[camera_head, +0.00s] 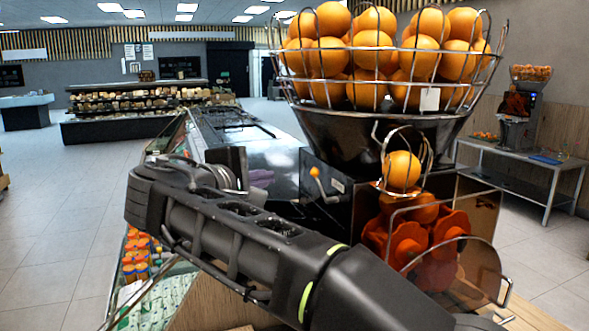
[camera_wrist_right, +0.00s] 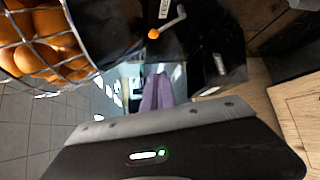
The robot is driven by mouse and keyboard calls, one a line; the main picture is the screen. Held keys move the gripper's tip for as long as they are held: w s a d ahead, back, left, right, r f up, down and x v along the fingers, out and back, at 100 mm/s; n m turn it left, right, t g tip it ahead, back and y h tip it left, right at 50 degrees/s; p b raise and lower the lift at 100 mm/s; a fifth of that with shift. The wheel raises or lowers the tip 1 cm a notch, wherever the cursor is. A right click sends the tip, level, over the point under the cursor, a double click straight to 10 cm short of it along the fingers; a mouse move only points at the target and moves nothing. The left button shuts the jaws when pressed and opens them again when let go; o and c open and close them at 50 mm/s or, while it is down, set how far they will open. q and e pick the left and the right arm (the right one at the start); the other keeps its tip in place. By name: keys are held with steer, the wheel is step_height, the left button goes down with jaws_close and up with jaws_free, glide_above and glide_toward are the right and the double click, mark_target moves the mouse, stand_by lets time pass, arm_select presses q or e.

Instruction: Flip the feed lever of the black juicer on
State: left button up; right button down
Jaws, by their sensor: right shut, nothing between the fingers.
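The black juicer (camera_head: 340,215) stands right of centre in the head view, with a wire basket of oranges on top. Its feed lever (camera_head: 315,172), a metal rod with an orange knob, sits on the dark side panel beside a small white label. In the head view the knob end points up and slightly left. The lever also shows in the wrist view (camera_wrist_right: 154,33), top centre. My right gripper (camera_head: 262,178) is left of the lever, apart from it; its purplish fingers (camera_wrist_right: 158,94) are together and empty. My left gripper is not in view.
My right arm crosses in front of the juicer's lower part. A wire guide holding an orange (camera_head: 402,169) and a clear round cover (camera_head: 468,272) are on the juicer's front. A counter with bottles (camera_head: 135,255) lies left. Open floor is farther left.

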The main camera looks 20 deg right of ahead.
mark_target(319, 185)
steer(key=shift+w+f, duration=0.1)
steer(key=w+d+f+p, duration=0.1)
steer(key=w+d+p, duration=0.1)
steer(key=d, duration=0.7)
steer(key=shift+w+p, duration=0.4)
steer(key=shift+p, duration=0.15)
steer(key=shift+f, duration=0.1)
